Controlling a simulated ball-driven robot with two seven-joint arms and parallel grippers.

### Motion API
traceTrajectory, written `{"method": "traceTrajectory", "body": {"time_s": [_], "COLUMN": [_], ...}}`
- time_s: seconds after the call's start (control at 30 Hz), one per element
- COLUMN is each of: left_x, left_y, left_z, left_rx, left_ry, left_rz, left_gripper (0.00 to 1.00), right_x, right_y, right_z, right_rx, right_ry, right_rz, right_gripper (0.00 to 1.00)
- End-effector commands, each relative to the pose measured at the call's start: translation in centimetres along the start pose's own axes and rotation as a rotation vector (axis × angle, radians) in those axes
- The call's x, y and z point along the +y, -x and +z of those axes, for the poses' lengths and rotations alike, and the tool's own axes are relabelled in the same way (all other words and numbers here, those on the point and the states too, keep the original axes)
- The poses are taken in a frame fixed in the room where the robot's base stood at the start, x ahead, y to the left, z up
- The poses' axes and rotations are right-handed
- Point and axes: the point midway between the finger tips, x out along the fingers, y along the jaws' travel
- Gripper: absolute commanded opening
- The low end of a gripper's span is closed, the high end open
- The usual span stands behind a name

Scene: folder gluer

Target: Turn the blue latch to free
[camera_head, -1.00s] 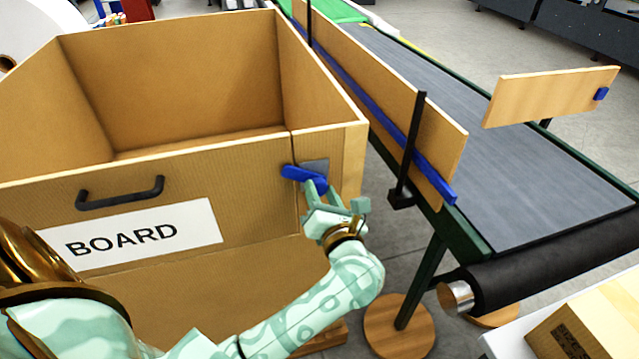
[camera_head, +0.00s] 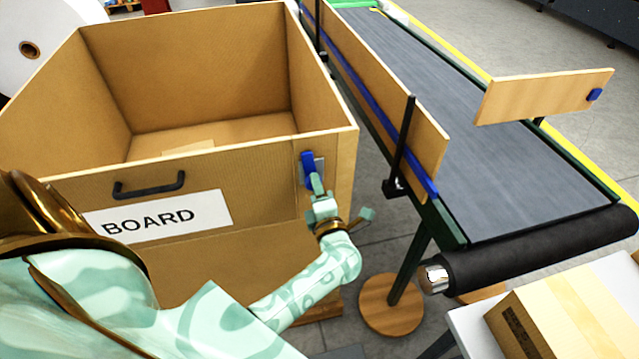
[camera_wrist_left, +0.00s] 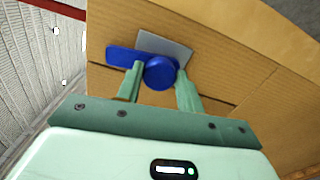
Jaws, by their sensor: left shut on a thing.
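The blue latch (camera_head: 308,168) is on a grey plate near the right edge of the front of a large cardboard box (camera_head: 75,195) labelled BOARD. In the head view the latch's arm stands nearly upright. My left gripper (camera_head: 318,186) is shut on the latch from the front. In the left wrist view the latch (camera_wrist_left: 125,56) shows a round hub with an arm running to the left, and the gripper's two fingers (camera_wrist_left: 158,82) are at either side of the hub. My right gripper is not in view.
A black handle (camera_head: 149,186) is on the box front, above the white BOARD label (camera_head: 160,215). A conveyor (camera_head: 490,185) with a wooden side rail (camera_head: 425,140) stands close to the right of the box. A carton (camera_head: 570,315) is at the lower right.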

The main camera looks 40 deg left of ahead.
Motion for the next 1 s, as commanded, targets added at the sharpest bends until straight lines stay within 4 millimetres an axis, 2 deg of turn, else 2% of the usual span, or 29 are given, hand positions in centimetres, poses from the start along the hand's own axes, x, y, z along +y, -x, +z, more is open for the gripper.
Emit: {"method": "traceTrajectory", "body": {"time_s": [0.27,0.83,0.87,0.93,1.0], "left_x": [-0.03,-0.2,-0.2,-0.19,-0.17], "left_y": [0.06,0.07,0.07,0.06,0.05], "left_z": [0.05,0.03,0.02,0.02,0.03], "left_rx": [-0.001,-0.002,-0.002,-0.002,-0.002], "left_ry": [-0.111,-0.144,-0.144,-0.143,-0.143], "left_rz": [-0.002,-0.002,-0.002,-0.001,-0.001], "left_gripper": [0.0,0.0,0.4,0.58,0.58], "right_x": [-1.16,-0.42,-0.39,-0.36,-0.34], "right_y": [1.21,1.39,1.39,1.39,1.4], "right_z": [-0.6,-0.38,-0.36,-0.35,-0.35], "right_rx": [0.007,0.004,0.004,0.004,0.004], "right_ry": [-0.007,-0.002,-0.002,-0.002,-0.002], "right_rz": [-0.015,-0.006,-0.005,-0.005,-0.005], "right_gripper": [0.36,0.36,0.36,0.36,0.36]}}
